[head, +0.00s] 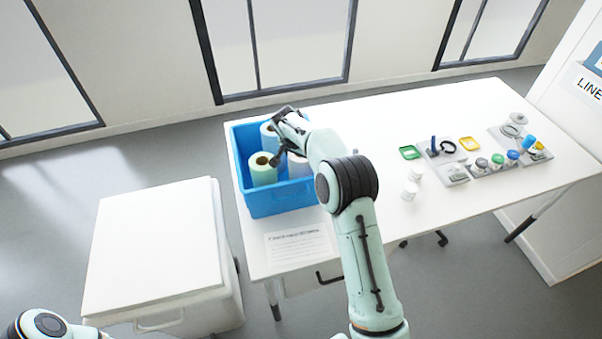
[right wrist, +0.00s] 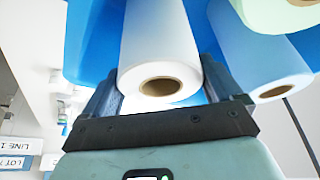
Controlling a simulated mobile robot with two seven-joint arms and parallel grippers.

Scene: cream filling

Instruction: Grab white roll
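The white roll (head: 298,166) stands in the blue bin (head: 283,206), partly hidden by my right arm in the head view. My right gripper (head: 277,160) reaches down into the bin from above. In the right wrist view the white roll (right wrist: 158,40) lies between the two fingers of my right gripper (right wrist: 160,75), its brown core facing the camera. The fingers are close to its sides; whether they press on it I cannot tell. My left gripper is out of view; only a part of my left arm shows at the lower left.
A green-yellow roll (head: 263,174) and a blue roll (head: 269,133) stand in the same bin, close by. Small jars, lids and grey trays (head: 442,151) stand on the table's right side. A white box (head: 155,245) stands left of the table.

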